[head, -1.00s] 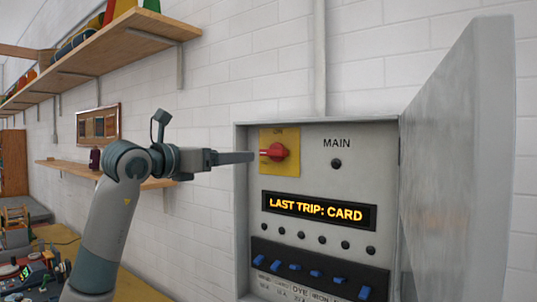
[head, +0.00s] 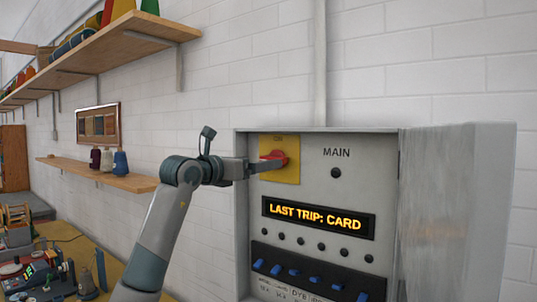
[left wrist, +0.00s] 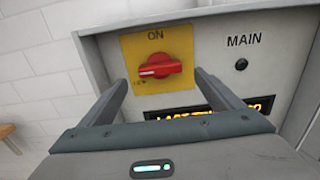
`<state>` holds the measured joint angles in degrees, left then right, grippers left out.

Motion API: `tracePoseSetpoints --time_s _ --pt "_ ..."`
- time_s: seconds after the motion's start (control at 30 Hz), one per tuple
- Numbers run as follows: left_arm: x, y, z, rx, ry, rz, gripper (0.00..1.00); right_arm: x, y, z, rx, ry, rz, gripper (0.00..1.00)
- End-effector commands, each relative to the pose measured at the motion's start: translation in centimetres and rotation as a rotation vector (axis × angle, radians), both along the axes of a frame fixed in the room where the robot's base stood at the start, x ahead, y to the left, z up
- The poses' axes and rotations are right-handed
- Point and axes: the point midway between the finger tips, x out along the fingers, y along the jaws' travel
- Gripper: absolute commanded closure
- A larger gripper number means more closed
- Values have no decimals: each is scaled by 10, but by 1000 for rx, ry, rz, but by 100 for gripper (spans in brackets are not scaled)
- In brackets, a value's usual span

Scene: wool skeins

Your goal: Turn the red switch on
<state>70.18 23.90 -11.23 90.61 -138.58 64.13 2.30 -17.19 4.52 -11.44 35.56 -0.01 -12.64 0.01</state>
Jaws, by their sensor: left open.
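The red switch (head: 279,157) is a rotary knob on a yellow plate (head: 292,173) at the upper left of a grey panel. In the left wrist view the red switch (left wrist: 160,66) shows its white mark pointing left, with "ON" printed above it. My left gripper (head: 265,165) is at the plate in the head view, its fingers overlapping the knob's left side. In the left wrist view my left gripper (left wrist: 160,84) is open, one finger on each side below the knob and apart from it. My right gripper is not in view.
The grey box (head: 241,220) has its door (head: 458,210) swung open to the right. An amber display (head: 317,217) reads "LAST TRIP: CARD". Below it are small dark lamps and a row of blue switches (head: 313,281). Wooden shelves (head: 100,173) are on the wall at left.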

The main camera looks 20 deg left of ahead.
Motion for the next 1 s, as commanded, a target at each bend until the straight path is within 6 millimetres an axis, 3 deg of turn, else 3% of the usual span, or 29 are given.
tracePoseSetpoints --time_s 0.1,0.33,0.8,0.83,1.0 --pt "20 -9 3 -3 4 -3 14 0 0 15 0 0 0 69" --pt "48 -18 2 0 2 -1 14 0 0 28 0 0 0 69" --pt "58 -21 0 1 1 -1 14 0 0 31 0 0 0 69" --pt "57 -21 0 1 1 -1 16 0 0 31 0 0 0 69" --pt "57 -21 0 1 1 -1 55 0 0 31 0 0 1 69"
